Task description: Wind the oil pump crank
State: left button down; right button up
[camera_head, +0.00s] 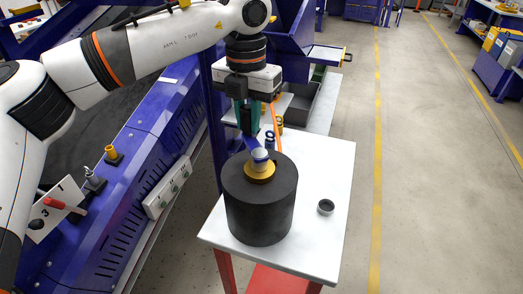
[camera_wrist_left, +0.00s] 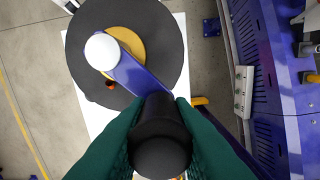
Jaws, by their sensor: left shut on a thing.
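The oil pump is a dark upright drum (camera_head: 260,215) on a white table, with a yellow disc (camera_head: 259,175) and a pale round cap (camera_head: 260,155) on top. A blue crank arm (camera_wrist_left: 138,75) runs from the white cap (camera_wrist_left: 102,51) to a black handle (camera_wrist_left: 160,140). My left gripper (camera_head: 247,122) reaches down behind the drum, and its teal fingers stand on both sides of the black handle, shut on it. In the head view the fingers hide most of the handle. My right gripper is in neither view.
The white table (camera_head: 318,240) carries a small dark cup (camera_head: 326,207) right of the drum. Small blue and yellow items stand behind it, near a grey bin (camera_head: 300,103). A blue conveyor frame (camera_head: 130,190) lies to the left; open floor (camera_head: 430,190) is to the right.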

pick_arm(q)
jog(key=shift+d+f, duration=0.15)
jog(key=shift+d, duration=0.8)
jog(key=shift+d+p, duration=0.45)
jog(key=shift+d, duration=0.25)
jog(key=c, duration=1.7)
grip_release()
jog(key=shift+d, duration=0.2)
jog(key=o, duration=0.6)
jog(key=shift+s, duration=0.1)
jog(key=shift+a+r, duration=0.15)
jog(key=shift+r, duration=0.05)
